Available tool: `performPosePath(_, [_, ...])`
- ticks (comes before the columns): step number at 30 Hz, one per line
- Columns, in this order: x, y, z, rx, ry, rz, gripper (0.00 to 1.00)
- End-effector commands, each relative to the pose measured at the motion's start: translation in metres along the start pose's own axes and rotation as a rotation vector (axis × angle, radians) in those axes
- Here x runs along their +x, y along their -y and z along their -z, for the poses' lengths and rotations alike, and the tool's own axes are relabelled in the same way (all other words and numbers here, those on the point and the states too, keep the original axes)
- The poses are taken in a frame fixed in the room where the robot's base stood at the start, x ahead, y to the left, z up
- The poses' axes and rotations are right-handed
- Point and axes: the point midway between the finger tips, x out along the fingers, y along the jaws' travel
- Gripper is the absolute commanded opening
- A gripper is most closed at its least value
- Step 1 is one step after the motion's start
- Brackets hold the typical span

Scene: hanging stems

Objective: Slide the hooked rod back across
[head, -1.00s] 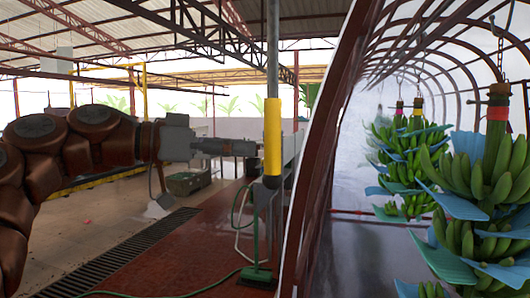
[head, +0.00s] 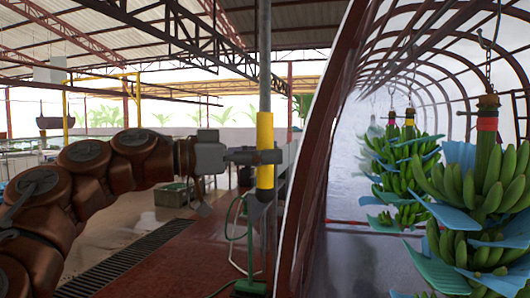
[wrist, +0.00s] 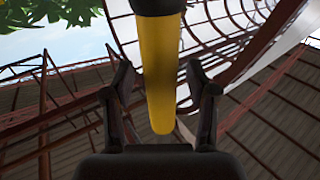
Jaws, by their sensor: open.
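The upright grey rod with a yellow sleeve (head: 265,185) stands left of the arched tunnel in the head view. Its top runs out of the picture, so no hook shows. My gripper (head: 268,156) reaches in from the left at the sleeve's middle height, with a finger crossing in front of the yellow. In the wrist view the yellow sleeve (wrist: 160,80) lies between the two spread fingers of my gripper (wrist: 154,72), with a gap on each side. The gripper is open around the sleeve and not clamped on it.
Several banana bunches (head: 480,185) with blue sheets hang inside the tunnel at right. A dark red tunnel frame (head: 318,150) rises close right of the rod. A green broom head (head: 250,287) stands below the rod. A floor drain grate (head: 120,258) runs at lower left.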

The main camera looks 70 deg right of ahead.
Motion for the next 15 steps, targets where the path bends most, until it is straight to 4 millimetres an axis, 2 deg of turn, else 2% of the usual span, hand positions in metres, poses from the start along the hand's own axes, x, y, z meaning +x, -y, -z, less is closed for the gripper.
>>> performPosePath(11, [0.0050,0.0007,0.0000,0.000,-0.001,0.003,0.58])
performPosePath(15, [0.0050,0.0007,0.0000,0.000,-0.001,0.002,0.43])
